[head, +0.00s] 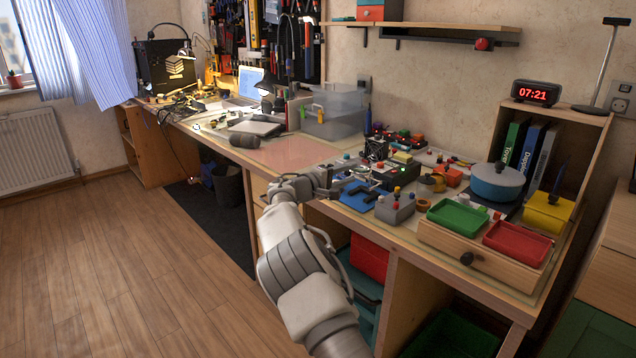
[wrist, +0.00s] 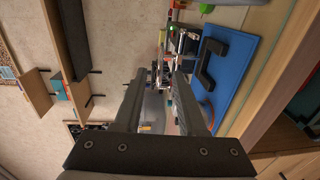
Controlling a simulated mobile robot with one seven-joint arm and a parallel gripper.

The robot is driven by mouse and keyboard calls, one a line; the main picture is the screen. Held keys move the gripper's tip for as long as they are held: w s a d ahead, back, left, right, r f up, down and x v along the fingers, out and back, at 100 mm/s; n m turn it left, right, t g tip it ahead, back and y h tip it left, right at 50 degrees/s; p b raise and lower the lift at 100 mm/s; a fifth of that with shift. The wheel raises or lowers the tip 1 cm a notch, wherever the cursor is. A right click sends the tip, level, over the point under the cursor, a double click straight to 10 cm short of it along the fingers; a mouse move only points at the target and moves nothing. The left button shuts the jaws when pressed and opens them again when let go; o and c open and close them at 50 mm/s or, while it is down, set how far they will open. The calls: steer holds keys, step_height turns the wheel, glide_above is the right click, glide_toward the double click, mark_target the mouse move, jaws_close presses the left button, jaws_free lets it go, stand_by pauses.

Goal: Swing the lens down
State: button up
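My gripper (head: 328,180) is over the front edge of the workbench, just left of the blue mat (head: 352,203). In the wrist view my gripper (wrist: 160,78) has its two fingers apart, with a gap between the tips. I see nothing clearly held; small cluttered items show beyond the gap. The blue mat (wrist: 238,62) lies to the right there, with a black bracket-shaped piece (wrist: 212,62) on it. I cannot pick out the lens for certain in either view; it may be hidden or too small among the items by the fingertips.
A black box (head: 398,176) and a grey block with knobs (head: 395,208) stand right of the mat. A wooden drawer unit with green (head: 457,217) and red trays (head: 517,243) is farther right. A clear bin (head: 335,112) stands behind. The bench left of my gripper is fairly clear.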

steer(key=p+v, duration=0.2)
steer(key=v, duration=1)
steer(key=s+d+r+m+g+y, duration=0.2)
steer(key=s+d+r+m+g, duration=0.15)
steer(key=s+d, duration=0.55)
steer(key=s+d+r+m+g+y, duration=0.2)
steer(key=s+d+m+g+y, duration=0.15)
steer(key=s+d, duration=0.55)
steer(key=s+m+y, duration=0.2)
steer(key=s+y, duration=0.5)
steer(key=s, duration=2.2)
step_height(320, 180, up, 24)
steer(key=p, duration=2.3)
steer(key=shift+a+t+p, duration=0.3)
